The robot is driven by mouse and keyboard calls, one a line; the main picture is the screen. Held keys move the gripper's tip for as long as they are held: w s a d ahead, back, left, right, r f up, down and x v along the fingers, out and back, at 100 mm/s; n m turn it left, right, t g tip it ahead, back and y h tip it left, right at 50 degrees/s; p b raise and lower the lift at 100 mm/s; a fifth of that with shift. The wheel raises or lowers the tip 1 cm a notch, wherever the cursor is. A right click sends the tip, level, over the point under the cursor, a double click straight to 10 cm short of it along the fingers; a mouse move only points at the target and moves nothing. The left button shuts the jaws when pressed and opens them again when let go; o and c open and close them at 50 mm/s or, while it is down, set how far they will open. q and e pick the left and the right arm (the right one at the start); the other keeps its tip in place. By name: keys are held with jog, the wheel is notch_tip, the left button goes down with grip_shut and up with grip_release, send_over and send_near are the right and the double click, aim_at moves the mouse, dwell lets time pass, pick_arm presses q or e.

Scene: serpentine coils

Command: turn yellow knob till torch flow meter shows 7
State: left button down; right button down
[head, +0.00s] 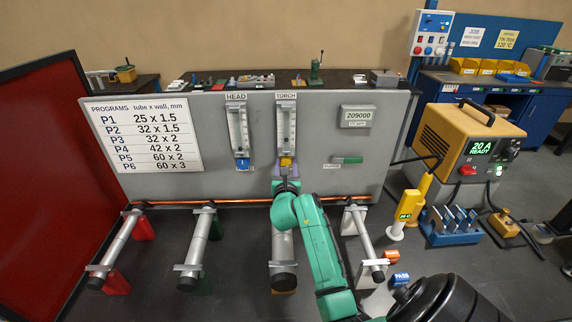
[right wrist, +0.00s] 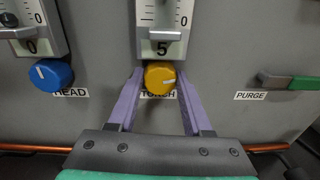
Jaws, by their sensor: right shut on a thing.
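The yellow knob (head: 286,161) sits below the torch flow meter (head: 286,125) on the grey panel. In the right wrist view the yellow knob (right wrist: 160,77) has a pale pointer mark lying nearly level. In the head view my green right arm reaches up to the panel, and the gripper is small there. My left gripper is in neither view.
The blue knob (right wrist: 51,75) under the head flow meter, which reads 0, is left of my gripper. The green purge handle (right wrist: 303,83) is on the right. A copper tube (head: 240,202) runs low along the panel. Several grey rollers (head: 202,240) stand in front.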

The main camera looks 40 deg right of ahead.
jog(key=shift+m+p, duration=0.3)
jog(key=shift+m, duration=1.2)
jog(key=shift+c, duration=1.6)
grip_release()
jog(key=b+v, duration=0.4)
jog(key=v, duration=0.9)
jog(key=shift+s+a+f, duration=0.1)
jog(key=shift+s+a, duration=0.05)
jog(key=shift+s, duration=0.2)
jog(key=shift+s+a+r, duration=0.2)
jog(key=shift+s, duration=0.1)
